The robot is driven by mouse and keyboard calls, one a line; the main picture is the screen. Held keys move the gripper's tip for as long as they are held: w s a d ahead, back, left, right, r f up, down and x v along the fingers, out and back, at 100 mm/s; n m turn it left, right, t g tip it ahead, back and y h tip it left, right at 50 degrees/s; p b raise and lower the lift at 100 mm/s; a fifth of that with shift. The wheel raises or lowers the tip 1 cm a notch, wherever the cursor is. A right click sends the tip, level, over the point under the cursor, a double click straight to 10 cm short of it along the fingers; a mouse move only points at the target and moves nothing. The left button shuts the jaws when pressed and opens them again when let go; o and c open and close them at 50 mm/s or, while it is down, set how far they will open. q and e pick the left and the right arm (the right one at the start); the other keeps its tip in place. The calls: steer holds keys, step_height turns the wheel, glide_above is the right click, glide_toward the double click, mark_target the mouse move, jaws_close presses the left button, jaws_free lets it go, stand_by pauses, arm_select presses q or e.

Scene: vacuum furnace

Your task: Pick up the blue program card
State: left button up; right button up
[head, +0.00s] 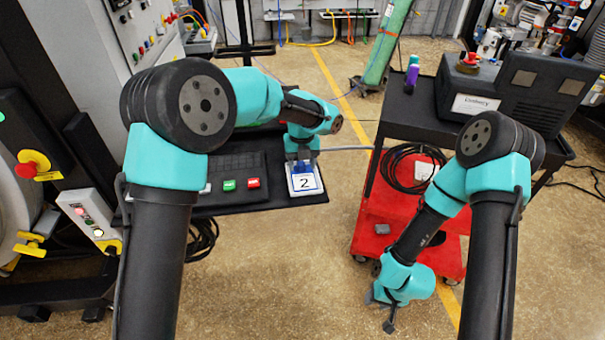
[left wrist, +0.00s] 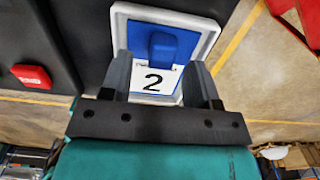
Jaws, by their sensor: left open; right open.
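The blue program card (left wrist: 165,52) has a raised blue grip tab and a white label with a black "2". It lies in a white-rimmed holder (left wrist: 122,22) at the end of the dark console shelf; in the head view the card (head: 304,184) is partly hidden by my left gripper. My left gripper (head: 302,160) is open above the card. In the left wrist view its fingers (left wrist: 160,66) are apart, one on each side of the label and tab; I cannot tell whether they touch the tab. My right gripper (head: 380,312) is open and empty, low over the floor.
The console shelf (head: 245,196) carries a keyboard and green and red buttons left of the card. A red cart (head: 375,215) with a black top holding a dark machine (head: 535,95) stands at the right. A green cylinder (head: 389,45) stands behind. Floor between shelf and cart is clear.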

arm_select(q)
steer(key=shift+f, duration=0.5)
steer(key=c, duration=1)
steer(key=shift+r, duration=1.65)
steer(key=shift+s+r, duration=0.2)
steer(key=s+r, duration=0.1)
steer(key=s, duration=1.4)
steer(key=shift+s+r, duration=0.2)
steer(key=shift+s, duration=0.1)
